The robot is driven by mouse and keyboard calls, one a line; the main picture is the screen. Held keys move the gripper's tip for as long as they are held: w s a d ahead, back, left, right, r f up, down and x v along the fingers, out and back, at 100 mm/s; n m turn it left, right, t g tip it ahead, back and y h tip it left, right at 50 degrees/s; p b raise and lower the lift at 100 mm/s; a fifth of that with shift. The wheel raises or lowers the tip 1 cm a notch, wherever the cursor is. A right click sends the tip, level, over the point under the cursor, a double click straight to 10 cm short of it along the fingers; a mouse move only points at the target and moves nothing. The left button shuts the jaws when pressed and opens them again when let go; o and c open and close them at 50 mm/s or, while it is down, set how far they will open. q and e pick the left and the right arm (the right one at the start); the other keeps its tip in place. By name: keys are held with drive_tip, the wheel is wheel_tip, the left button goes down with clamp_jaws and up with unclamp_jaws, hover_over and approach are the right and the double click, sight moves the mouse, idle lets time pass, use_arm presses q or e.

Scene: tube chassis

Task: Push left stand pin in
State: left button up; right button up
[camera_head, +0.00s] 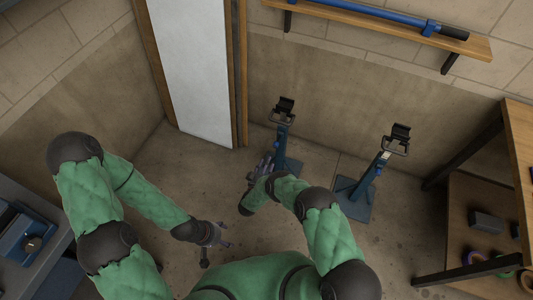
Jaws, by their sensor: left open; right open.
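The left stand (282,131) is blue with a black cradle on top and stands upright on the floor near the back wall. Its lower part is partly hidden by my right arm. My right gripper (265,165) is open, just left of this stand's post; I cannot tell whether it touches it. The stand's pin is too small to make out. My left gripper (226,240) is open and empty above the floor, nearer to me and left of the stand. The right stand (376,168), also blue with a black cradle, stands apart to the right.
A wall shelf (400,28) holds a long blue tube (365,12). A white panel (190,70) stands at the back left. A wooden shelf unit (522,150) is at the right, and a bench with a blue vise (22,235) is at the left. Floor between is clear.

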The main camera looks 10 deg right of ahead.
sight(275, 146)
drive_tip(key=b+x, duration=0.3)
drive_tip(key=x, duration=0.5)
drive_tip(key=shift+w+d+r, duration=0.15)
drive_tip(key=shift+w+d, duration=0.05)
drive_tip(key=shift+w, duration=0.05)
drive_tip(key=shift+b+x, duration=0.35)
drive_tip(key=shift+x, duration=0.45)
drive_tip(key=shift+r, duration=0.1)
clamp_jaws()
drive_tip(key=shift+d, duration=0.1)
